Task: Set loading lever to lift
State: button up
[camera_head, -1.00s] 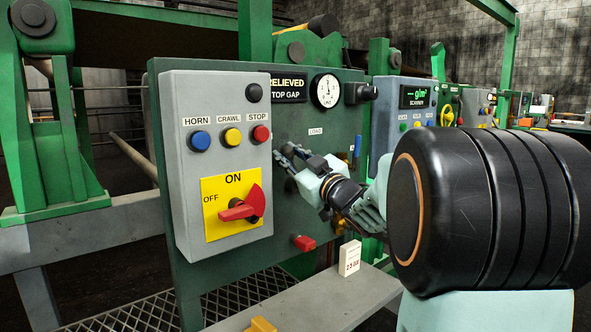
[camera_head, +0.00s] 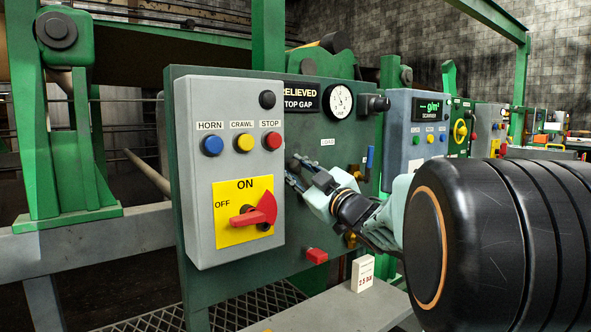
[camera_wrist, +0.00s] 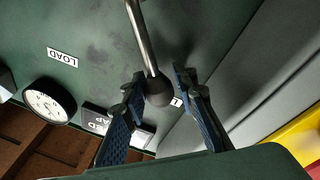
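The loading lever shows in the wrist view as a bare metal rod ending in a dark round knob (camera_wrist: 158,91). The knob sits between the two fingers of my gripper (camera_wrist: 157,80), closer to the left finger, with a gap to the right finger. The gripper is open. A "LOAD" label (camera_wrist: 62,57) is on the green panel (camera_wrist: 90,25). In the head view, my gripper (camera_head: 292,172) is at the panel, just right of the grey switch box. There the lever is mostly hidden by the gripper, and its set position cannot be read.
The grey box (camera_head: 205,255) with horn, crawl and stop buttons and a red rotary switch (camera_head: 254,216) stands close left of my gripper. A red handle (camera_head: 316,256) is below, a blue-gripped lever (camera_head: 370,158) to the right. A round gauge (camera_head: 340,102) is above.

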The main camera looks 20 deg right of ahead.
jog(key=shift+o, duration=1.4)
jog(key=shift+s, duration=0.1)
